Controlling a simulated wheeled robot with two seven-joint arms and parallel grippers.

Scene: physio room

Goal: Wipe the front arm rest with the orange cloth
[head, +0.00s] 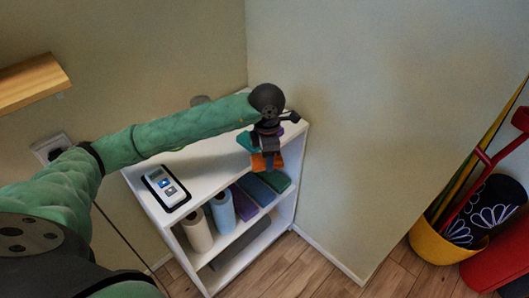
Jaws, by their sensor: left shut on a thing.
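My left gripper (267,149) reaches over the top of a white shelf unit in the corner and points down. It is shut on the orange cloth (264,163), which shows just below its fingers near the top's front edge. I cannot tell whether the cloth touches the shelf top. The gripper hides part of the cloth. No arm rest shows in this view. My right gripper is not in view.
The white shelf unit (197,158) carries a device with a screen (166,187) and a teal item (246,142) close to the gripper. Rolls (196,230) and folded items (253,190) fill its lower shelf. A yellow bucket (433,243) stands right; floor between is clear.

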